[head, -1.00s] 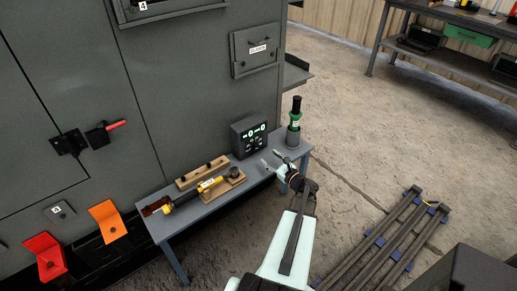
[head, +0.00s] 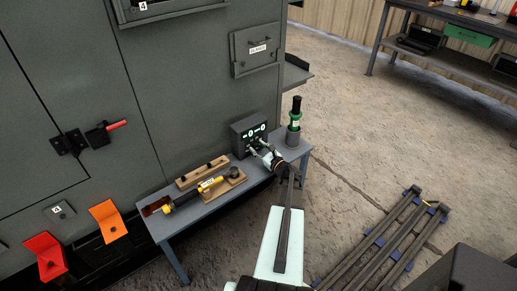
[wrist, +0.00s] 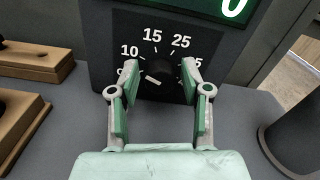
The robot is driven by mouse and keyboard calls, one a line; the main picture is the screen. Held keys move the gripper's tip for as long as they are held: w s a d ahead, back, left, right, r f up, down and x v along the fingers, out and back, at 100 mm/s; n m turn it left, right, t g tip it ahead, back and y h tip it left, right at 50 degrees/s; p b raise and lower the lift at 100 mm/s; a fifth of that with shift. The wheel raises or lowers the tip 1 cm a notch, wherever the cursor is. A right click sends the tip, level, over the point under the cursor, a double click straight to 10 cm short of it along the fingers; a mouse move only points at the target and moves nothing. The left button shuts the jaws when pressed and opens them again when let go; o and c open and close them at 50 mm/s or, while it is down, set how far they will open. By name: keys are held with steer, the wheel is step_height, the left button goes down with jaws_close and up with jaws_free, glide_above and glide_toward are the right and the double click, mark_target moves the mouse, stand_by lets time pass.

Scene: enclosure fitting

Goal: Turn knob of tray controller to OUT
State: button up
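The controller (head: 248,124) is a dark box with green lit displays, standing on the grey bench against the enclosure wall. In the wrist view its front panel (wrist: 208,20) fills the upper middle. A dark round knob (wrist: 158,72) with a white pointer mark sits inside a dial with numbers such as 10, 15 and 25. No OUT label is readable. My gripper (wrist: 157,82) is open, its two green-padded fingers left and right of the knob; I cannot tell whether they touch it. In the head view my gripper (head: 261,151) is at the controller's front and hides its lower part.
The grey bench (head: 205,212) also bears a wooden block (head: 202,174), a yellow-and-black tool (head: 187,196) in a wooden holder, and a green-and-black tool (head: 295,118) right of the controller. A dark rack (head: 385,240) lies on the floor at right.

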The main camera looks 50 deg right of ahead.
jaws_close()
steer(key=shift+f+n+b, duration=0.15)
steer(key=shift+n+b, duration=0.15)
steer(key=shift+b, duration=0.25)
steer(key=shift+f+n+b, duration=0.1)
steer(key=shift+n+b, duration=0.3)
steer(key=shift+b, duration=0.5)
steer(key=n+b, duration=0.3)
steer(key=b, duration=0.2)
steer(key=shift+a+f+b, duration=0.15)
steer(key=shift+b, duration=0.2)
steer(key=n+b, duration=0.3)
steer(key=b, duration=0.2)
steer(key=shift+n, duration=0.3)
steer(key=shift+r+n+b, duration=0.2)
steer(key=shift+n+b, duration=0.3)
steer(key=shift+b, duration=0.25)
steer(key=shift+r, duration=0.1)
